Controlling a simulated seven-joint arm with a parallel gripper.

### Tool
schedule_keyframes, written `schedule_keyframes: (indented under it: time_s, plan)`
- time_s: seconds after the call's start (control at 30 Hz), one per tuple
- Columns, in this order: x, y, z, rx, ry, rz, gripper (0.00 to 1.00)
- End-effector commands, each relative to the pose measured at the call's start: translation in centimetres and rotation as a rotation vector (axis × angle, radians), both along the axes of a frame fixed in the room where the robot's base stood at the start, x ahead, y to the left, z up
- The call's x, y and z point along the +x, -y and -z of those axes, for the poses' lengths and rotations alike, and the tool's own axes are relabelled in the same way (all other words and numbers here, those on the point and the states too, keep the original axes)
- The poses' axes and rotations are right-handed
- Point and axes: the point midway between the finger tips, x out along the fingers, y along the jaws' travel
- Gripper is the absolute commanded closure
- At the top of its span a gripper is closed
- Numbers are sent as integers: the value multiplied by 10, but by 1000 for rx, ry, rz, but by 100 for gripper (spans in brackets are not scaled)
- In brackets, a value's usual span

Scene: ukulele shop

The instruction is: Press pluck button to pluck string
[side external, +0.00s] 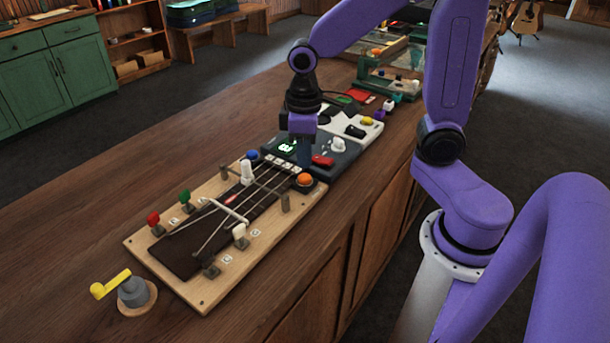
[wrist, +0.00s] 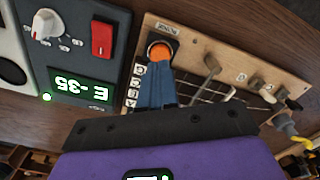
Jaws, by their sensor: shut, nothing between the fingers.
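In the wrist view the orange button (wrist: 161,51) sits just beyond my fingertips. My gripper (side external: 304,164) points down with its blue fingers together and empty, right over or beside the button. In the wrist view the gripper (wrist: 160,74) partly covers the button's near edge. I cannot tell whether the tips touch it. Several strings (side external: 209,233) run along the board's dark fretboard.
A dark tuner box (side external: 345,160) with a red switch, white knob and green display stands beside the board. The wrist view shows its display (wrist: 82,88). Red (side external: 153,217), green and white pegs, a blue button (side external: 252,155) and a yellow crank (side external: 110,284) are nearby.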

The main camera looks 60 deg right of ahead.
Motion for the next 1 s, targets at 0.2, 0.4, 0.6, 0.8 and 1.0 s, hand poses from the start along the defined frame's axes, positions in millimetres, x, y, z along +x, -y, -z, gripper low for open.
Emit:
schedule_keyframes:
  time_s: [0.2, 0.4, 0.6, 0.8, 1.0]
  plan:
    - [0, 0, -16, 1, 3, -1, 100]
    - [0, 0, -29, 1, 3, 0, 100]
    - [0, 0, -39, 0, 1, -1, 100]
    - [0, 0, -41, 0, 0, -1, 100]
    - [0, 0, -41, 0, 0, -1, 100]
